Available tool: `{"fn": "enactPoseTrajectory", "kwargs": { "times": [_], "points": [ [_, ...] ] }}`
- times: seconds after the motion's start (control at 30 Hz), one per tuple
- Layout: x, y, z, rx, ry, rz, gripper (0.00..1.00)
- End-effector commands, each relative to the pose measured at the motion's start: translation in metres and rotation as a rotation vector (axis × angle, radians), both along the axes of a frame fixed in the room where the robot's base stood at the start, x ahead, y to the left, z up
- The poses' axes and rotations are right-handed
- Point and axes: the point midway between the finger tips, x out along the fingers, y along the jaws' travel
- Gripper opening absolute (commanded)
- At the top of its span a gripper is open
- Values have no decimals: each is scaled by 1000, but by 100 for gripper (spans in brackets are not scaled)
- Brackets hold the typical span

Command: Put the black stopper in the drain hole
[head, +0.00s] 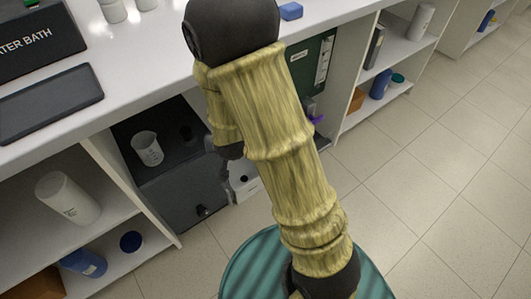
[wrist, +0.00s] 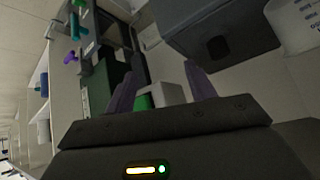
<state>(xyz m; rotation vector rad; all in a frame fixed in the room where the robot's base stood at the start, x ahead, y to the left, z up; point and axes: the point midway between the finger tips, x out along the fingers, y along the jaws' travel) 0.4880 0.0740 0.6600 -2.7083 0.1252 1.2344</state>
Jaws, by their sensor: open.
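My gripper (head: 228,178) is at the box's right side, partly hidden by my arm. In the wrist view my gripper (wrist: 161,72) is open with nothing between its fingers; a pale block (wrist: 168,94) lies beyond them. I cannot clearly make out the drain hole.
A beaker (head: 147,148) stands on the box, left of the stopper. The white bench top (head: 130,60) overhangs it. A dark green panel unit (head: 312,65) is behind my arm. Shelves with bottles flank the bay. The tiled floor (head: 430,190) at right is clear.

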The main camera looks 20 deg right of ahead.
Motion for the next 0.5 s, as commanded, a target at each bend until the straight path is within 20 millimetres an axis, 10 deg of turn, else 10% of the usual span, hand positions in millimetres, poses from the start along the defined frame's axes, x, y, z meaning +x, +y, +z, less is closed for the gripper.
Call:
{"fn": "enactPoseTrajectory", "kwargs": {
  "times": [0.5],
  "points": [
    [-131,-70,79,-67,449,158,55]
  ]
}}
